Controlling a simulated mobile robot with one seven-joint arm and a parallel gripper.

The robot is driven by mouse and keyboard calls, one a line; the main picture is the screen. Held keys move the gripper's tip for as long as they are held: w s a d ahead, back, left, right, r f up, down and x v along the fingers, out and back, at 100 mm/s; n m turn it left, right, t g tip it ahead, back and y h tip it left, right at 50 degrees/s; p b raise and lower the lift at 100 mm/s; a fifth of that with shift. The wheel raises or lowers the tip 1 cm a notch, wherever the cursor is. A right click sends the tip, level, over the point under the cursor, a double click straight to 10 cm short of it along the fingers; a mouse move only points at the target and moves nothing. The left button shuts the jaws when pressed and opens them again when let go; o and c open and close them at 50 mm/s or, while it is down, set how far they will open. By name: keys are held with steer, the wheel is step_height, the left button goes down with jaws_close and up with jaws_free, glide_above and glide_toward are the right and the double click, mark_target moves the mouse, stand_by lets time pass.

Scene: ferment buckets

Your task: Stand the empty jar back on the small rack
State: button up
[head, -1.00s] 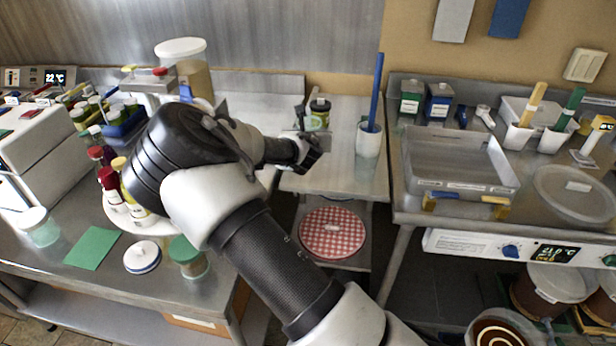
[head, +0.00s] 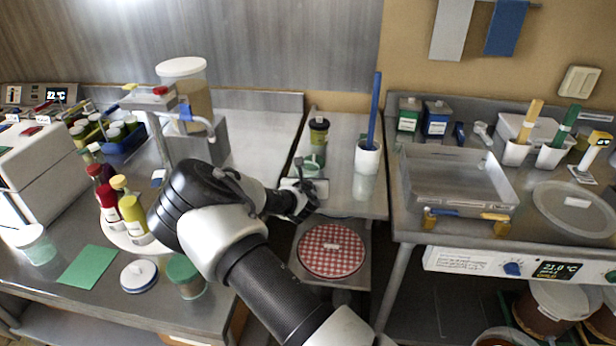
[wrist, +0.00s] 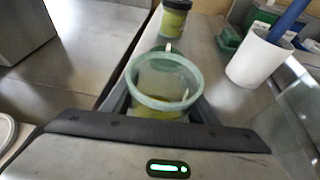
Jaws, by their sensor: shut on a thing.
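A translucent jar with a pale green rim (wrist: 163,82) sits between the fingers of my gripper (wrist: 163,112), which is shut on it. I look down through its open mouth in the wrist view. It looks empty, with a yellow-green tint low down. In the head view my gripper (head: 303,198) is at the front of the narrow steel table, and the green rim of the jar (head: 311,169) shows just behind it. I cannot make out the small rack for certain. Whether the jar's base touches anything is hidden.
A dark-lidded jar (head: 319,135) stands behind on the narrow table. A white cup (head: 367,160) with a blue-handled tool is to the right. A steel unit with a clear tray (head: 455,180) stands further right. Sauce bottles (head: 132,215) crowd the left bench.

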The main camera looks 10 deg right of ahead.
steer(key=shift+f, duration=0.2)
steer(key=o, duration=1.4)
steer(key=shift+c, duration=0.2)
steer(key=shift+r, duration=0.1)
